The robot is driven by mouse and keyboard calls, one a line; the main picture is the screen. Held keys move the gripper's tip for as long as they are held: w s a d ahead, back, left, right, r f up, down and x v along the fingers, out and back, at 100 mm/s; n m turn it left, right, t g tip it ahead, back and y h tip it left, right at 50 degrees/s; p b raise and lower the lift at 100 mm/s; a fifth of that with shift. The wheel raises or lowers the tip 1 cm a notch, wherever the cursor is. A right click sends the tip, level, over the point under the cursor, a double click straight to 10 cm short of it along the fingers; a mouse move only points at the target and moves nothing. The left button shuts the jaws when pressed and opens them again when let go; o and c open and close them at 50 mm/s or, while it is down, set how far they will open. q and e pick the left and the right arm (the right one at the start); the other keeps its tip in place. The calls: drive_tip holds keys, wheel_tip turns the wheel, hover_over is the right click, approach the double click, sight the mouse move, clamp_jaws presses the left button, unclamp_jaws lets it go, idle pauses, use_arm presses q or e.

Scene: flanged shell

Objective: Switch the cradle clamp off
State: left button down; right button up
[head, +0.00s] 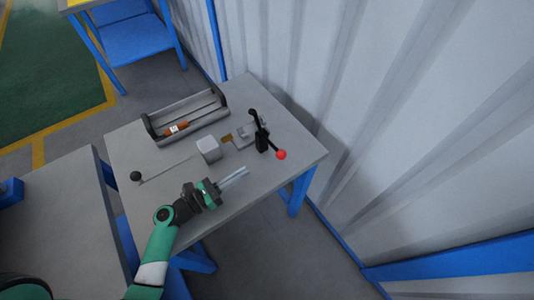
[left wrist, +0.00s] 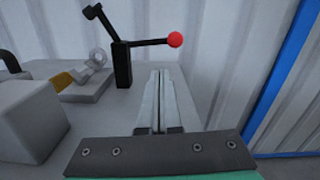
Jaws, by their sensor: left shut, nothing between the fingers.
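A black clamp post (head: 262,142) stands on the right part of the grey table, with a lever ending in a red ball (head: 281,155) and a black arm rising the other way. The post (left wrist: 122,65) and red ball (left wrist: 175,40) also show in the left wrist view, the lever roughly level. Beside the post is a low grey block (head: 246,132) with a brass-coloured piece (head: 227,139). My left gripper (head: 246,171) is shut and empty, in front of the post and apart from the lever. In the left wrist view its fingers (left wrist: 160,75) lie together below the red ball.
A grey box (head: 208,148) with a long rod and black ball (head: 136,177) is left of the clamp. A corrugated wall (head: 400,120) rises behind the table. The table's front right is clear.

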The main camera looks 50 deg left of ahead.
use_arm(q)
drive_tip(key=shift+w+d+f, duration=0.1)
drive_tip(key=shift+w+d, duration=0.15)
drive_tip(key=shift+w, duration=0.15)
drive_tip(key=w, duration=0.3)
drive_tip(key=w+b, duration=0.1)
drive_tip(key=w, duration=0.2)
drive_tip(key=w+b, duration=0.1)
drive_tip(key=w, duration=0.2)
drive_tip(key=shift+w+d+r, duration=0.1)
drive_tip(key=shift+d+r, duration=0.2)
drive_tip(key=shift+d, duration=0.1)
